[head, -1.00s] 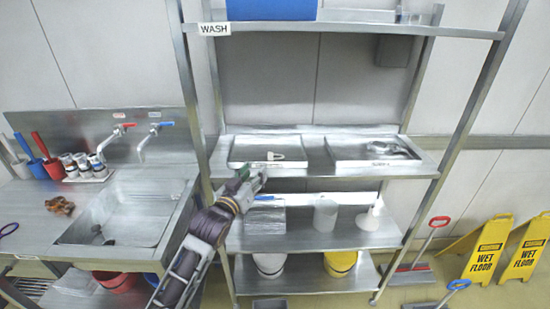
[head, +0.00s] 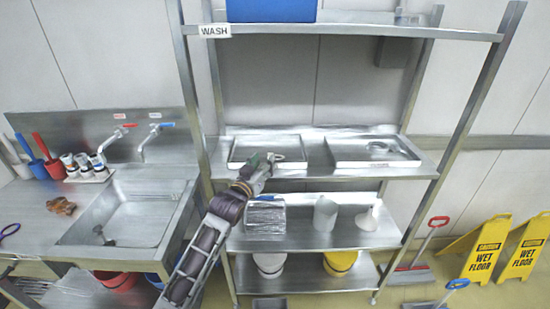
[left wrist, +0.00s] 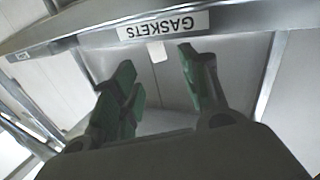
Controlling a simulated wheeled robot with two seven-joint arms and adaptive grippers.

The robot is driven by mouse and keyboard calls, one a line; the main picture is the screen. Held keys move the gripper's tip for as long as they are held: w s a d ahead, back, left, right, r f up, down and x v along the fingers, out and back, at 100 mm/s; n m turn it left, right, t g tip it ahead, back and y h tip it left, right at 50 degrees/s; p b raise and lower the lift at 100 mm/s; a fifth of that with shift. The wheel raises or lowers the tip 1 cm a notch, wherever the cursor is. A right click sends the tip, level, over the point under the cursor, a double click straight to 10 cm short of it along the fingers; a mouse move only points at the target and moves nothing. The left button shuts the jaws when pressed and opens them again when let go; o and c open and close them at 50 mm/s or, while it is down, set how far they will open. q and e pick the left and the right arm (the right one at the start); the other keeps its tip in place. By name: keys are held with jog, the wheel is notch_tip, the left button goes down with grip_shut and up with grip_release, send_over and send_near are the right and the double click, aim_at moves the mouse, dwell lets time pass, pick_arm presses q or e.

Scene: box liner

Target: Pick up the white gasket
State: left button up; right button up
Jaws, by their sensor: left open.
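The white gasket (head: 279,157) lies in the left tray (head: 237,152) on the middle shelf, partly hidden by my left gripper in the head view. My left gripper (head: 265,163) reaches over the tray's front edge, close beside the gasket. In the left wrist view its green-padded fingers (left wrist: 158,75) are spread apart with nothing held. A small white piece (left wrist: 157,51), seemingly the gasket, shows between and beyond the fingertips; contact cannot be made out. My right gripper is not in view.
A label reading GASKETS (left wrist: 163,25) is on the metal edge. The right tray (head: 345,163) holds a grey ring-shaped item (head: 380,148). The upper shelf (head: 360,29) overhangs the trays. A wrapped stack (head: 265,217) and a white container (head: 325,214) stand on the shelf below.

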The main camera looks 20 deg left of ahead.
aim_at(270, 154)
pick_arm(q)
jog(key=shift+w, duration=0.6)
jog(key=shift+d, duration=0.1)
jog(key=shift+w+d+p, duration=0.15)
jog(key=shift+w+p, duration=0.05)
jog(key=shift+w, duration=1.15)
jog(key=shift+w+d+p, duration=0.15)
jog(key=shift+w, duration=1.2)
jog(key=c, duration=0.9)
jog(key=shift+r, duration=0.15)
jog(key=shift+r+b, duration=0.3)
jog(key=shift+r, duration=4.55)
